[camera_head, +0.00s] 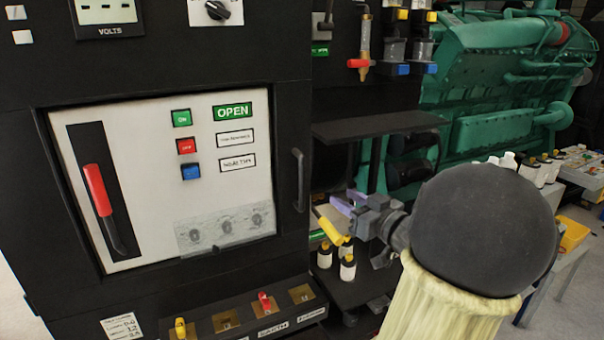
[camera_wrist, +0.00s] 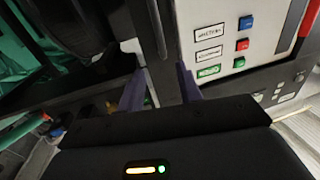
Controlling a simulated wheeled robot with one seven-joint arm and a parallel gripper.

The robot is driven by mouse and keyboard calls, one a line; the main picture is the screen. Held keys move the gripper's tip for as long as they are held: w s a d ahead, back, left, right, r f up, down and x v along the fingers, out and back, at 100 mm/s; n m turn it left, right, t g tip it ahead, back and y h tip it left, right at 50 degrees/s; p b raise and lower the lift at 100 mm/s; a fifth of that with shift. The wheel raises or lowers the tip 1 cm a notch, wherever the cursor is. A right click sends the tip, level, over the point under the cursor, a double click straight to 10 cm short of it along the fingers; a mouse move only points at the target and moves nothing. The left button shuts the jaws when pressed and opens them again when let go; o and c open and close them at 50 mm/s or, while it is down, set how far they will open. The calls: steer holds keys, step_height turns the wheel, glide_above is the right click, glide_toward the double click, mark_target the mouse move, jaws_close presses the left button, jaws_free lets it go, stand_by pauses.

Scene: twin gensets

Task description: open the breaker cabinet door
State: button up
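The breaker cabinet door (camera_head: 285,120) is a black-framed panel around a white face, and it looks shut. Its dark vertical bar handle (camera_head: 299,180) is on the door's right side. In the wrist view, a dark bar that looks like this handle (camera_wrist: 158,28) lies ahead, roughly in line with the gap between the fingers. My gripper (camera_head: 346,202) has purple fingertips and is to the right of the handle, a little lower and apart from it in the head view. The wrist view shows the two fingers (camera_wrist: 160,88) spread with nothing clearly held.
The white face carries a red-handled lever (camera_head: 98,190) and coloured buttons (camera_head: 186,146). A black shelf (camera_head: 375,125) juts out above my gripper. White bottles and a yellow-handled item (camera_head: 328,228) are close below it. A green engine (camera_head: 500,70) stands behind at the right.

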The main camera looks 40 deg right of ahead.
mark_target(304, 174)
steer(key=w+p, duration=0.1)
steer(key=w, duration=0.4)
steer(key=w+p, duration=0.1)
steer(key=w, duration=0.5)
steer(key=w+p, duration=0.2)
steer(key=w, duration=0.4)
steer(key=shift+w+d, duration=0.1)
steer(key=shift+d, duration=0.25)
jaws_close()
